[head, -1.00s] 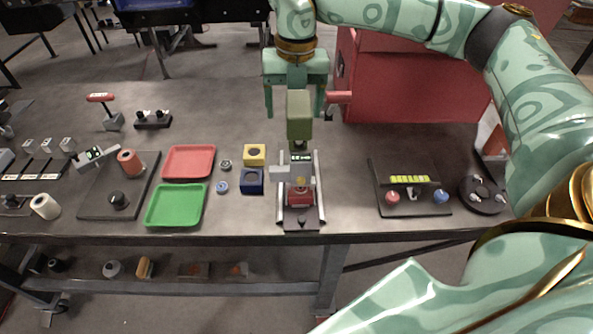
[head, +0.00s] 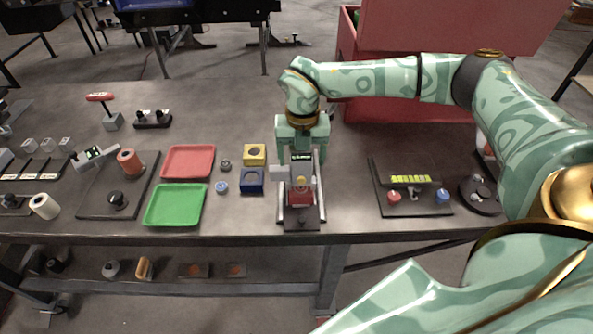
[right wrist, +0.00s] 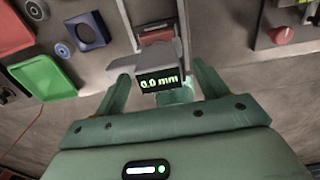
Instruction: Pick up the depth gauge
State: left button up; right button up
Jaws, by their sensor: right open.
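The depth gauge (head: 302,168) is a grey body with a small lit display. It stands upright over a red block (head: 301,197) on a dark fixture plate (head: 302,222) between two pale rails. In the right wrist view the gauge's display (right wrist: 159,80) reads 0.0 mm. My right gripper (head: 302,152) points down over the gauge from behind. Its jaws are open, with a finger on each side of the gauge's upper part. Whether the fingers touch it I cannot tell. The gauge's top is hidden by the gripper. My left gripper is not in view.
Left of the fixture are a yellow block (head: 254,154), a blue block (head: 252,182), a red tray (head: 189,161) and a green tray (head: 176,205). A dark plate (head: 408,202) with red and blue knobs lies to the right. Bare table lies between it and the fixture.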

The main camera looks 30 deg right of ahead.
jog(key=shift+f, duration=0.5)
jog(key=c, duration=1.2)
jog(key=shift+c, duration=1.3)
